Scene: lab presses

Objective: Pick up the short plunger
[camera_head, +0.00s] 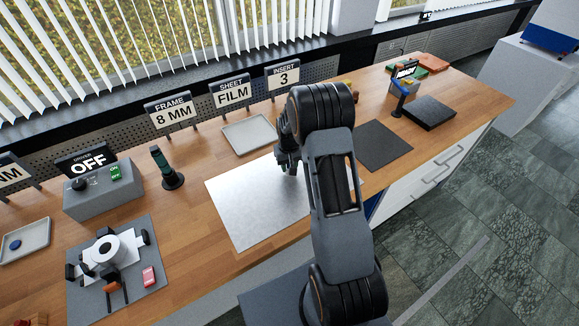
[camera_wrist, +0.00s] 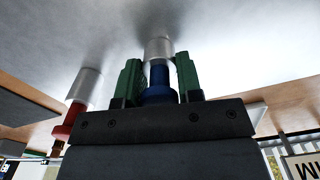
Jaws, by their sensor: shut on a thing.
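My gripper (camera_head: 287,162) is over the bright metal sheet (camera_head: 245,212) on the wooden bench. In the wrist view its two green fingers (camera_wrist: 159,78) are shut on a plunger with a blue grip (camera_wrist: 158,82) and a silver cylinder end (camera_wrist: 158,48). A second plunger with a red grip (camera_wrist: 69,122) and a silver cylinder (camera_wrist: 84,86) is to the left, apart from the fingers. I cannot tell from these views which plunger is shorter, or whether the blue one touches the sheet. Both plungers are hidden by my arm in the head view.
A grey tray (camera_head: 233,142) lies behind the sheet, and a dark mat (camera_head: 383,158) lies to its right. A dark green-topped stand (camera_head: 165,170), a grey control box (camera_head: 97,190) and a white press (camera_head: 108,252) are on the left. Signs line the back edge.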

